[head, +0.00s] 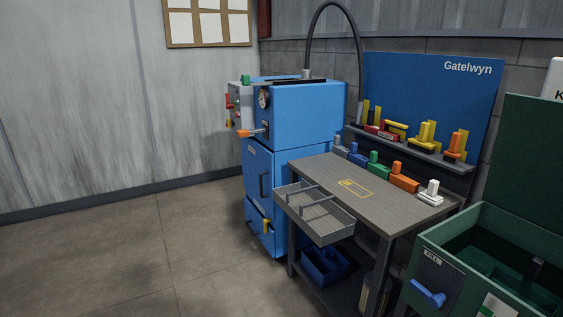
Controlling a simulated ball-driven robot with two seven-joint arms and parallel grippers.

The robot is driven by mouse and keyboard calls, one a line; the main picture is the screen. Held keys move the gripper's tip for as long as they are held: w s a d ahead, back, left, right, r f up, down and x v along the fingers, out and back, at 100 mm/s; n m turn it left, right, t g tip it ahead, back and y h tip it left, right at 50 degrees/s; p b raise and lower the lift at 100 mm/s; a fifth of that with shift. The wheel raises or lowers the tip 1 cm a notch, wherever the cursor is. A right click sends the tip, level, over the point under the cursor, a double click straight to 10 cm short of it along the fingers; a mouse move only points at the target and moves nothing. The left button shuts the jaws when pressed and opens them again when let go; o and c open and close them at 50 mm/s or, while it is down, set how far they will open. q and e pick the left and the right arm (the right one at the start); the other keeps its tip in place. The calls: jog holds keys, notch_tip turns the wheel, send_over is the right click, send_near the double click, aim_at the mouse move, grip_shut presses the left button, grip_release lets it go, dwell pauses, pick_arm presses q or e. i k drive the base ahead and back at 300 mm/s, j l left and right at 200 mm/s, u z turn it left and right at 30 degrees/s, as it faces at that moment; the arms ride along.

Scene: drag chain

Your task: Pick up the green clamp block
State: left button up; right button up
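The green clamp block (378,162) sits on the grey-brown workbench top (346,196), in a row of blocks along the back edge. It has a wide base with a smaller upright part on top. A blue block (357,155) stands on its left and an orange block (404,179) on its right. Neither of my grippers shows in the head view, so their state cannot be seen.
A white block (431,194) and a grey block (340,146) end the row. An open drawer (318,218) juts from the bench front. A blue cabinet machine (305,117) stands left, an open green chest (446,250) right. A shelf (409,147) holds coloured parts. Floor at left is clear.

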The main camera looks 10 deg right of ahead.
aim_at(385, 171)
jog(key=i+j+z, duration=0.1)
jog(key=i+z, duration=0.25)
jog(key=i, duration=0.15)
jog(key=i+j+z, duration=0.25)
jog(key=i+z, duration=0.15)
jog(key=i, duration=0.1)
